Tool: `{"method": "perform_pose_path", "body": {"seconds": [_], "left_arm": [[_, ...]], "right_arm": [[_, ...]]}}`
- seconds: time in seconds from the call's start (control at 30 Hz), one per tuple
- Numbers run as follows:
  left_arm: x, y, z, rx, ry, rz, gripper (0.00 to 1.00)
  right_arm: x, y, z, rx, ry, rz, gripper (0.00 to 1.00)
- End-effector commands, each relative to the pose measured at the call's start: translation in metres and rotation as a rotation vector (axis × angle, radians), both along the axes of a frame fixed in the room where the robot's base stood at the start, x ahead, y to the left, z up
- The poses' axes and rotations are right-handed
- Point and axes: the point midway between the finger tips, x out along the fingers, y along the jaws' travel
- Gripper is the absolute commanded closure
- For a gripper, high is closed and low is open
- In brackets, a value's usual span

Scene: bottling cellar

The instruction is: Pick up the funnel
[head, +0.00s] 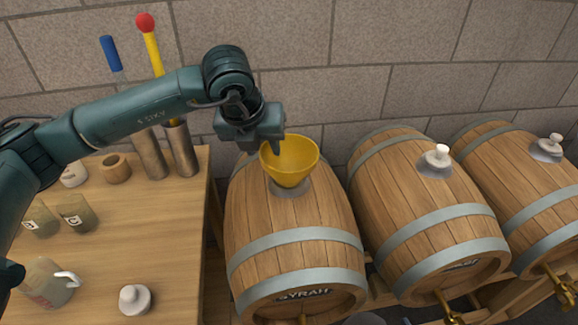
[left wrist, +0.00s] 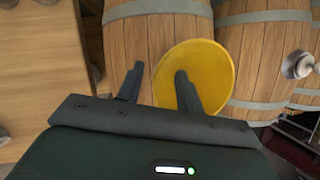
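The yellow funnel (head: 292,165) stands upright in the top of the left barrel, the one marked SYRAH (head: 290,230). My left gripper (head: 274,147) is at the funnel's rim, on its left back side. In the left wrist view, the funnel (left wrist: 208,72) lies beneath my left gripper (left wrist: 160,73). Its fingers are apart: one is over the funnel's mouth, the other is outside the rim on the left. I cannot tell whether either finger touches the funnel. The funnel's spout is hidden in the barrel. My right gripper is not in view.
Two more barrels (head: 415,205) (head: 525,185) with white-topped stoppers stand to the right. The wooden table (head: 165,235) at left holds a jug (head: 45,283), cups (head: 76,212), a white stopper (head: 135,299) and metal cylinders with long-handled tools (head: 150,155). A block wall is close behind.

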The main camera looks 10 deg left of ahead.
Motion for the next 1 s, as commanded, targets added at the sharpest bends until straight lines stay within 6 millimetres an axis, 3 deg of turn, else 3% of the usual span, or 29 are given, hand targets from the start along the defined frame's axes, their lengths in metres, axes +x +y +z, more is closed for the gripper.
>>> {"method": "perform_pose_path", "body": {"seconds": [0.13, 0.37, 0.8, 1.0], "left_arm": [[0.0052, -0.0009, -0.0131, 0.001, 0.001, -0.002, 0.64], [0.0060, -0.0012, -0.0149, 0.000, 0.000, -0.002, 0.64], [0.0058, -0.0013, -0.0146, 0.000, 0.000, -0.002, 0.99], [0.0058, -0.0012, -0.0148, 0.000, 0.000, -0.002, 1.00]], "right_arm": [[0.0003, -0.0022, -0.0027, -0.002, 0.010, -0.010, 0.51], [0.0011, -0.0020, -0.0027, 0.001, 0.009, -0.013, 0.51], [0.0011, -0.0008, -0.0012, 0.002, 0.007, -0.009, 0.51], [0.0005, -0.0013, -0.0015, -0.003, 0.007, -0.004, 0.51]]}}
